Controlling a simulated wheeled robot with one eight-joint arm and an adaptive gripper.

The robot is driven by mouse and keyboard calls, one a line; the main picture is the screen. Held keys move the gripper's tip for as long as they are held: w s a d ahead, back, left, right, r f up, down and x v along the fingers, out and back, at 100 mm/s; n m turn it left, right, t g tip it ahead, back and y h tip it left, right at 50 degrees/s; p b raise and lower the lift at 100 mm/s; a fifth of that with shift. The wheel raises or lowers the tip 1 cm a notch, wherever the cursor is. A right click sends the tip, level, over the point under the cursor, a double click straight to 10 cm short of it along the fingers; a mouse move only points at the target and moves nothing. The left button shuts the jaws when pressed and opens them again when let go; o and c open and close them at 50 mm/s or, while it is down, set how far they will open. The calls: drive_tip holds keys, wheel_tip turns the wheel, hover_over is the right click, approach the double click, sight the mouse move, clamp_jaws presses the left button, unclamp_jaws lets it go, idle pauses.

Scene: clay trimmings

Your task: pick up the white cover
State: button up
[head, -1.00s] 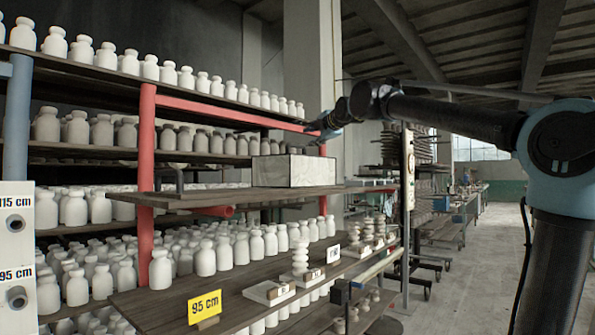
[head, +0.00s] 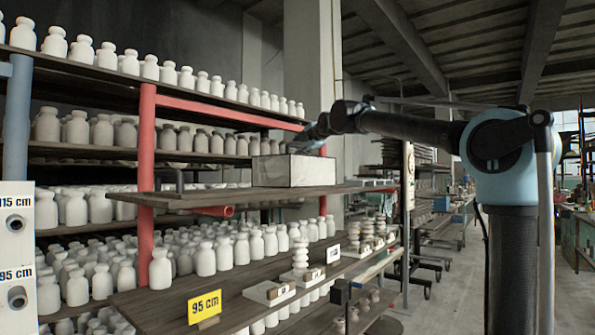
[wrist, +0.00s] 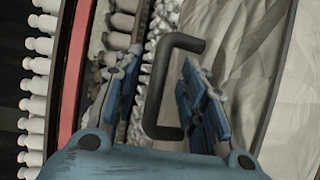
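The white cover (head: 290,172) is a pale, blocky shape with a wrinkled-looking surface on the middle shelf. In the wrist view the cover (wrist: 252,70) fills the right side. A dark grey U-shaped handle (wrist: 157,88) shows between my fingers; where it joins the cover is unclear. My gripper (wrist: 159,62) is open, with one blue-padded finger on either side of the handle and visible gaps. In the head view my gripper (head: 311,143) is just above the cover's right part, pointing down and left; its fingertips are too small to tell apart.
The wooden shelf board (head: 220,195) bears the cover. A red post (head: 146,180) and red beam (head: 230,110) stand to the left and behind. Many white bottles (head: 205,258) fill the racks. A yellow sign (head: 204,306) stands on the lower board. Open floor lies at right.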

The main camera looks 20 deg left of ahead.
drive_tip(key=shift+x, duration=1.25)
clamp_jaws()
drive_tip(key=shift+r, duration=0.15)
